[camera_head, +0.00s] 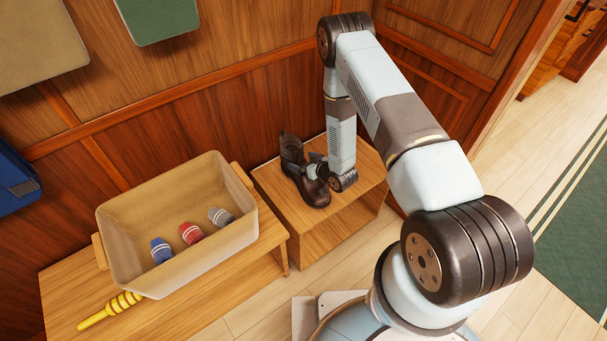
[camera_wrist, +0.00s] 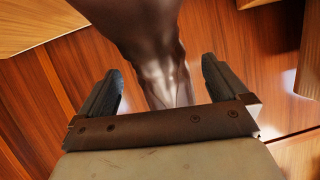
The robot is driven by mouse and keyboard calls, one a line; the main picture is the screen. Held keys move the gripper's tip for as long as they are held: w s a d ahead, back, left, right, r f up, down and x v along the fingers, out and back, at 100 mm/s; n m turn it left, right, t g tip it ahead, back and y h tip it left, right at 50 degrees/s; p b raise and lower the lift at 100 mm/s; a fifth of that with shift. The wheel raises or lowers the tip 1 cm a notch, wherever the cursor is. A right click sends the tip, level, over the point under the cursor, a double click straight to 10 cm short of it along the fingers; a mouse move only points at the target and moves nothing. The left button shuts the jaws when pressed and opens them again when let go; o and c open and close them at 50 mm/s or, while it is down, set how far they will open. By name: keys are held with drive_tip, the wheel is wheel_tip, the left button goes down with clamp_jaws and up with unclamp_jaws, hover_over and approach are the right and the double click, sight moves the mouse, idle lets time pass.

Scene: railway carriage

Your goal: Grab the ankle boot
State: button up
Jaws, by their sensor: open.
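The dark brown ankle boot (camera_head: 294,160) stands upright on a small wooden cabinet against the panelled wall in the head view. My gripper (camera_head: 317,163) is at the boot's right side, close to its shaft and partly hidden by my wrist. In the wrist view the boot (camera_wrist: 155,50) shows between the two fingers of my gripper (camera_wrist: 163,82). The fingers are apart, with a gap visible on each side of the boot.
The wooden cabinet (camera_head: 345,208) has bare top to the boot's right. A beige bin (camera_head: 118,240) with several small knitted items, blue, red and grey, sits on a wooden bench (camera_head: 190,318) to the left. A yellow striped stick (camera_head: 110,309) lies before it.

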sight(291, 148)
drive_tip(key=shift+w+x, duration=0.25)
drive_tip(key=shift+x, duration=1.85)
drive_tip(key=shift+d+r, duration=0.15)
drive_tip(key=shift+r, duration=0.05)
clamp_jaws()
